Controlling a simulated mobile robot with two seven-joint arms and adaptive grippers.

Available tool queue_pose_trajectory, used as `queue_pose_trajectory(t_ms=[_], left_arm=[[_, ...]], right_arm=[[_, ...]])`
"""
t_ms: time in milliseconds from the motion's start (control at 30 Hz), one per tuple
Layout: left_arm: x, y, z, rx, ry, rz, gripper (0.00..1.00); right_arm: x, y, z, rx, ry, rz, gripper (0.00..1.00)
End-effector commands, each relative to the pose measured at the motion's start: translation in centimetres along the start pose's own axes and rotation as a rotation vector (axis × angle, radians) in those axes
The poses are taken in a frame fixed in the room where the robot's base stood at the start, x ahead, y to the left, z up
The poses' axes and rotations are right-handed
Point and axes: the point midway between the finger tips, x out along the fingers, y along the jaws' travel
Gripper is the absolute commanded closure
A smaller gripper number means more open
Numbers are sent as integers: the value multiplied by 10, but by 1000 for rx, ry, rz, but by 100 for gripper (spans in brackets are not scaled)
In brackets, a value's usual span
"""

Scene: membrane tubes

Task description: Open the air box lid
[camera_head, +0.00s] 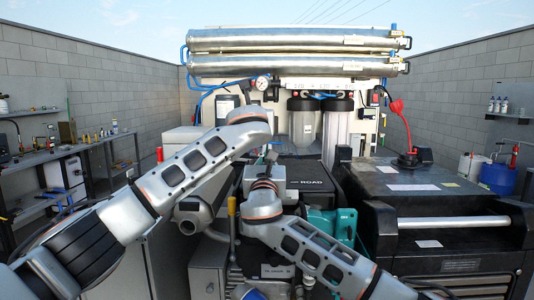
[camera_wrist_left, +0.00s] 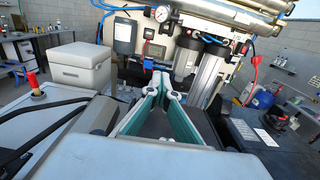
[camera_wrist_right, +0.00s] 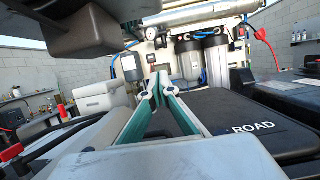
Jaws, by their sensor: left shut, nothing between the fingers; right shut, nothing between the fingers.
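A black box with a flat lid lettered "ROAD" (camera_head: 308,175) sits in the middle of the machine. Its lid also fills the right of the right wrist view (camera_wrist_right: 245,125) and lies flat. I take it for the air box, but cannot be sure. My right gripper (camera_head: 268,152) is just left of this lid, pointing away from me. Its teal fingers meet at the tips in the right wrist view (camera_wrist_right: 160,88), with nothing between them. My left gripper (camera_wrist_left: 162,86) is also shut and empty, pointing forward; in the head view, arm links mostly hide it.
Steel membrane tubes (camera_head: 290,40) and filter housings (camera_head: 303,118) stand behind. A large black case with a silver bar (camera_head: 452,222) is at right. A teal unit (camera_head: 335,222) sits near my right wrist. My two arms are close together over the machine.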

Motion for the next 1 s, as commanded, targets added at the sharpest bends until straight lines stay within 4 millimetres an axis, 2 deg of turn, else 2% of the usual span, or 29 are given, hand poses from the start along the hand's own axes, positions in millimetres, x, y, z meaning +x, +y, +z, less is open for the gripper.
queue_pose_trajectory(t_ms=[733, 767, 967, 1000], left_arm=[[0, 0, 0, 0, 0, 0, 100], [0, 0, 0, 0, 0, 0, 96], [0, 0, 0, 0, 0, 0, 44], [0, 0, 0, 0, 0, 0, 44]], right_arm=[[0, 0, 0, 0, 0, 0, 100], [0, 0, 0, 0, 0, 0, 100], [0, 0, 0, 0, 0, 0, 100], [0, 0, 0, 0, 0, 0, 100]])
